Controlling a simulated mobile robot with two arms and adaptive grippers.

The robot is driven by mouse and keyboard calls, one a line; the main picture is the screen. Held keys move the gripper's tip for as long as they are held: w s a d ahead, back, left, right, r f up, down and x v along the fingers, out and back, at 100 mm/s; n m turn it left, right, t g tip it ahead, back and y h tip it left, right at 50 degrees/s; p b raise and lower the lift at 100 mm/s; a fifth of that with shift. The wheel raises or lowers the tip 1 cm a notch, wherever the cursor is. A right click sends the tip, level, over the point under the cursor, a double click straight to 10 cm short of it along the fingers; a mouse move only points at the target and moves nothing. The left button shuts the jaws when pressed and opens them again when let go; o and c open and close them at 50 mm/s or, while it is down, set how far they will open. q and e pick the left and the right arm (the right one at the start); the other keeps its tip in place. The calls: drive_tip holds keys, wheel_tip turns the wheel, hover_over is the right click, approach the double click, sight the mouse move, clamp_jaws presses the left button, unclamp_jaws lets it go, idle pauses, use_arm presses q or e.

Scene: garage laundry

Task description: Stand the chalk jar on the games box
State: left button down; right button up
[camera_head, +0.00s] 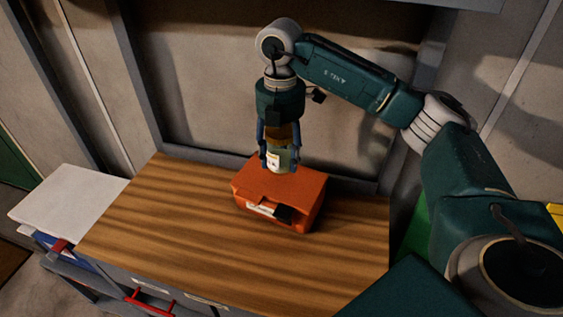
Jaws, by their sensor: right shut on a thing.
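The games box (308,200) is an orange case with a dark latch and a pale label on its front. It lies on the wooden worktop (190,230). The chalk jar (277,161) is a small pale jar with a label and a brownish upper part. My right gripper (279,150) points down and is shut on the jar, which is upright over the back part of the box top. I cannot tell whether the jar's base touches the box. My left gripper is not in view.
The worktop is bare to the left and in front of the box. A wall with grey frame posts stands close behind it. A lower white-topped unit (65,205) stands at the left. Red drawer handles (148,302) show along the front.

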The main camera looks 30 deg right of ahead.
sight(281, 167)
wheel_tip(281, 167, down, 3)
drive_tip(key=shift+f+p, duration=0.1)
drive_tip(key=shift+p, duration=0.55)
drive_tip(key=shift+d+f+p, duration=0.1)
drive_tip(key=shift+f+p, duration=0.05)
drive_tip(key=shift+p, duration=0.2)
drive_tip(key=shift+w+f, duration=0.1)
drive_tip(key=shift+f, duration=0.15)
drive_tip(key=shift+f, duration=0.1)
drive_tip(key=shift+f, duration=0.15)
drive_tip(key=o, duration=1.3)
